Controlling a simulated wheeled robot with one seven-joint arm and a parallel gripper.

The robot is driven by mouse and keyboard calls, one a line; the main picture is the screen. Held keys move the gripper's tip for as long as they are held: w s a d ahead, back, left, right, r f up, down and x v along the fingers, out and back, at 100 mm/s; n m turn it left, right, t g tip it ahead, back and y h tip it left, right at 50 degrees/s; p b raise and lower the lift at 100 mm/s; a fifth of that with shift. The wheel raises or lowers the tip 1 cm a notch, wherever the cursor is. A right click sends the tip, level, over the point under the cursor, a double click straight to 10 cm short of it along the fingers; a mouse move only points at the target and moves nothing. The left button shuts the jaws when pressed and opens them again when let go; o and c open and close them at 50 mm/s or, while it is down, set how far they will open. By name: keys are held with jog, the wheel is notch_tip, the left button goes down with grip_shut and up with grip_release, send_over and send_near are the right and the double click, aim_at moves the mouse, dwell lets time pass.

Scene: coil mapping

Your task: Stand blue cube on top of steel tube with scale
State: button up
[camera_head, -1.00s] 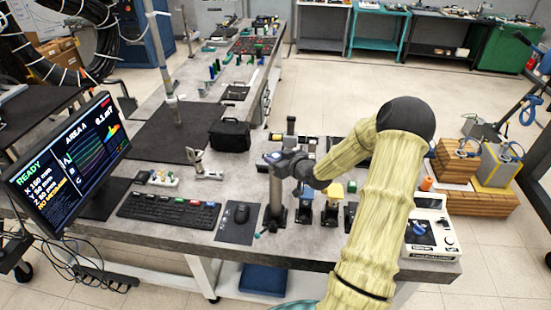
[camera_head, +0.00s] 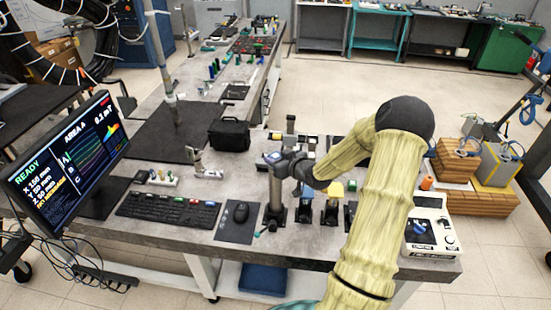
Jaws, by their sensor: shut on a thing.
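The steel tube with scale (camera_head: 276,192) stands upright on the bench near its front edge, right of the mouse. My gripper (camera_head: 273,160) is at the top of this tube, with my arm reaching in from the right. The blue cube (camera_head: 272,156) shows as a small bluish patch at the gripper, over the tube's top. The gripper is shut on it. The fingers mostly hide the cube, and I cannot tell whether it touches the tube.
A keyboard (camera_head: 167,210) and a mouse (camera_head: 240,212) lie left of the tube. A black bag (camera_head: 229,135) stands behind. Right of the tube are small stands, one with a yellow top (camera_head: 336,189). A white meter box (camera_head: 430,230) is at the right.

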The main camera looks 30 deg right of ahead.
jog(key=shift+f, duration=0.15)
jog(key=o, duration=1.1)
jog(key=shift+c, duration=0.2)
jog(key=b+v, duration=0.3)
jog(key=v, duration=1.4)
jog(key=shift+s, duration=0.2)
